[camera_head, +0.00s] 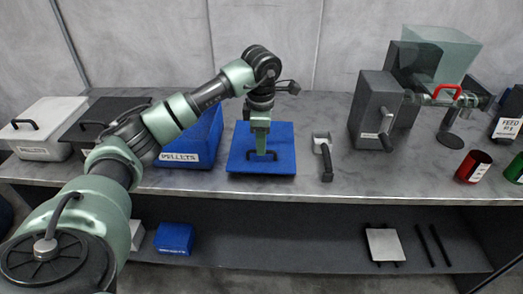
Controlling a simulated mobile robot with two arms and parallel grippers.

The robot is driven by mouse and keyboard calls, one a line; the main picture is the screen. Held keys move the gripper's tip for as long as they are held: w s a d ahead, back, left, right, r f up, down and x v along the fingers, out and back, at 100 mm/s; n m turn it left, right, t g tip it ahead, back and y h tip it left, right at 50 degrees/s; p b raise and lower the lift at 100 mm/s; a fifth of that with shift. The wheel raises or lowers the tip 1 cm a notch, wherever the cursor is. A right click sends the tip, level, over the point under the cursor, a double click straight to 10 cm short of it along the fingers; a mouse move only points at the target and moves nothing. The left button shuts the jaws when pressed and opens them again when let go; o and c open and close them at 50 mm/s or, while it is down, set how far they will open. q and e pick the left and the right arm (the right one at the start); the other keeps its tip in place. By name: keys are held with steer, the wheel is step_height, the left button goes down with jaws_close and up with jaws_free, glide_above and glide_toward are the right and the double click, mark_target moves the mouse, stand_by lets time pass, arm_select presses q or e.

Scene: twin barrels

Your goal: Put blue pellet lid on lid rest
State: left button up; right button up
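The blue lid (240,160) lies flat on the grey bench, with a dark handle (284,156) on its top. My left gripper (262,151) points straight down at this handle, over the middle of the lid. The fingers are seen edge-on, so I cannot tell whether they are closed on the handle. The blue pellet bin (205,135), labelled PELLETS, stands just left of the lid, partly behind my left arm. No separate lid rest can be made out; anything under the lid is hidden. My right gripper is not in view.
A scoop (323,158) lies right of the lid. White (45,130) and dark bins are at left.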

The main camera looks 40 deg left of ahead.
arm_select(q)
step_height(320, 180, up, 8)
steer(key=shift+s+d+b, duration=0.2)
steer(key=shift+s+b, duration=0.1)
steer(key=shift+s, duration=0.1)
steer(key=shift+d, duration=0.1)
stand_by(1.0)
